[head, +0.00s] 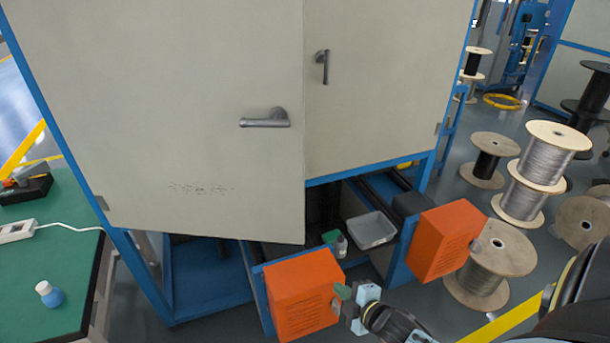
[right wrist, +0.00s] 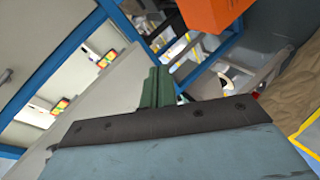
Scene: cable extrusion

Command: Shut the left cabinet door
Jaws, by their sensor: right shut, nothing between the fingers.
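The left cabinet door (head: 160,110) is a large beige panel with a grey lever handle (head: 265,119) lying level. It stands ajar, its free right edge swung out from the blue frame and its lower corner hanging over the frame's bottom. The right cabinet door (head: 390,100) sits flush in the frame, its handle (head: 322,67) pointing down. My right gripper (head: 341,297) is shut and empty, low in front of the cabinet beside an orange box, below and right of the left door. Its green fingers (right wrist: 158,88) show together in the right wrist view. My left gripper is out of view.
Two orange boxes (head: 303,293) (head: 441,243) jut out below the cabinet. A grey bin (head: 371,230) sits between them. Several cable spools (head: 488,262) stand on the right. A green table (head: 40,262) with a blue bottle (head: 50,295) is at left.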

